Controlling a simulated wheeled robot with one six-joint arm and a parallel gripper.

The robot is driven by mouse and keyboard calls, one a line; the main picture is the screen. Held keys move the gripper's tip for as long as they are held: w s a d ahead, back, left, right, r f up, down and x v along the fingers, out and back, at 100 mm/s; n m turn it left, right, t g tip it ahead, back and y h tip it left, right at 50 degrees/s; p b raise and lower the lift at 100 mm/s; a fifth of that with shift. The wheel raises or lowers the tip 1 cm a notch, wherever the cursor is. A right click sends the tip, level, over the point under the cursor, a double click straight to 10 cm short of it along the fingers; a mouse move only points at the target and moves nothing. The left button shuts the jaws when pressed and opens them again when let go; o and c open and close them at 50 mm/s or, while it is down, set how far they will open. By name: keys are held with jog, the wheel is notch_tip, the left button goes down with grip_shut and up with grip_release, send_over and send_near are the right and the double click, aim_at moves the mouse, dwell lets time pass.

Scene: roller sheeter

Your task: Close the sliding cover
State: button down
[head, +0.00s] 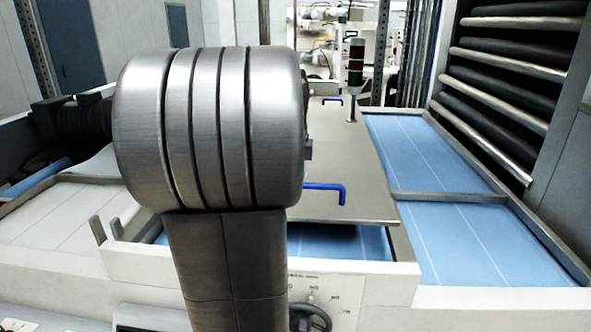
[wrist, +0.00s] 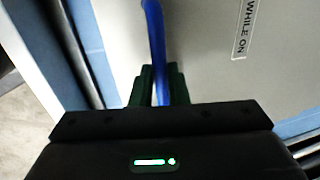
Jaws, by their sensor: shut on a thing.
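The sliding cover (head: 365,200) is a flat grey metal plate over the blue bed, with a blue handle (head: 328,187) near its front and a second blue handle (head: 332,100) farther back. In the wrist view, the cover (wrist: 205,60) fills much of the picture and bears a label reading "WHILE ON". My gripper (wrist: 160,88) has its dark green fingers shut on a blue handle (wrist: 154,35). The head view hides my gripper behind my arm, so the grip point does not show there.
Blue bed sections (head: 475,240) lie uncovered to the right, and a blue strip (head: 345,243) shows in front of the cover. A signal lamp (head: 355,65) stands behind. Dark rollers (head: 510,70) line the right side.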

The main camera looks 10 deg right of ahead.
jog(key=s+a+b, duration=0.1)
jog(key=s+a, duration=0.2)
jog(key=s, duration=1)
jog(key=shift+a, duration=0.35)
jog(key=c, duration=1.8)
grip_release()
jog(key=shift+c, duration=0.2)
jog(key=o, duration=0.4)
jog(key=shift+s+a+r, duration=0.1)
jog(key=shift+s, duration=0.1)
jog(key=shift+o, duration=0.2)
jog(key=shift+w, duration=0.1)
notch_tip(320, 180, up, 13)
jog(key=s, duration=0.2)
jog(key=shift+s+a+r, duration=0.2)
jog(key=shift+s+a, duration=0.1)
jog(key=shift+a, duration=0.05)
